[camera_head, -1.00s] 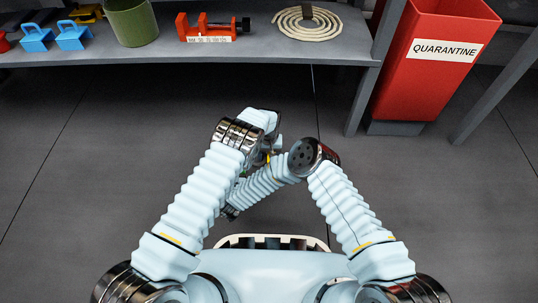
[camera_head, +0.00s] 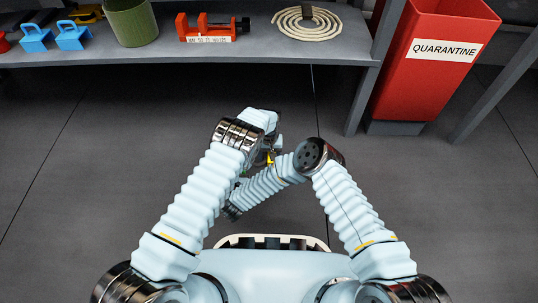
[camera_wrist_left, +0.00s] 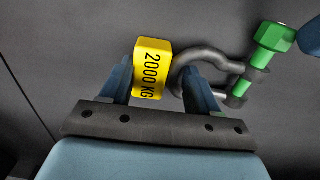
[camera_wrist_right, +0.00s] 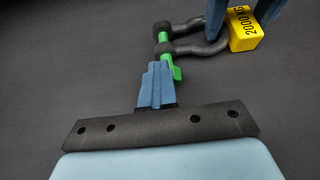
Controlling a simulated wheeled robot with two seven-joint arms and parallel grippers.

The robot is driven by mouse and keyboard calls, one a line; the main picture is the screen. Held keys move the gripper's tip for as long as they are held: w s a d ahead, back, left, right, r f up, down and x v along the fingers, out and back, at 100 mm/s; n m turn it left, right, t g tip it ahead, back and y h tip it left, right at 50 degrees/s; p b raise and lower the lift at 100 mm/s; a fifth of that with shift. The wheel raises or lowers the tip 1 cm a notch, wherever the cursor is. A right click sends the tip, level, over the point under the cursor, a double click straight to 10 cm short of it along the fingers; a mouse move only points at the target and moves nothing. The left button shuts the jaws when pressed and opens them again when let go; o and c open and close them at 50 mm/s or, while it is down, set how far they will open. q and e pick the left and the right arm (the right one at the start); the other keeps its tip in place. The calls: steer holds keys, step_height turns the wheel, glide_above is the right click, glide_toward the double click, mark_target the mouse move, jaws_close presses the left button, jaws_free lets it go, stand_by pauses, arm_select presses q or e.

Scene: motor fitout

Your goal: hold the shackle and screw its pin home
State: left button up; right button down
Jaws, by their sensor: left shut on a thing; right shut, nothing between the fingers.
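My left gripper (camera_wrist_left: 158,80) is shut on the shackle's yellow block (camera_wrist_left: 152,60), marked 2000 KG; it also shows in the right wrist view (camera_wrist_right: 244,32). The dark grey shackle (camera_wrist_left: 188,68) curves out beside one finger; in the right wrist view it extends left from the block (camera_wrist_right: 205,46). Its green pin (camera_wrist_left: 274,38) passes through the ears, with the large head outside and a stretch of green shank showing between head and ear. My right gripper (camera_wrist_right: 156,82) is shut and empty, its tips over or beside the pin head, partly hiding it. Contact is unclear. The head view mostly hides the shackle.
A red quarantine bin (camera_head: 425,80) stands at right. The floor between is clear.

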steer(key=shift+d+f, duration=0.15)
steer(key=shift+d, duration=0.6)
steer(key=shift+s+d+f, duration=0.1)
steer(key=shift+d+f, duration=0.15)
steer(key=shift+d, duration=0.05)
steer(key=shift+r, duration=0.1)
steer(key=shift+d+r, duration=0.1)
steer(key=shift+r, duration=0.05)
steer(key=shift+s+r, duration=0.2)
steer(key=shift+s, duration=0.1)
steer(key=shift+s+r, duration=0.15)
steer(key=shift+s, duration=2.45)
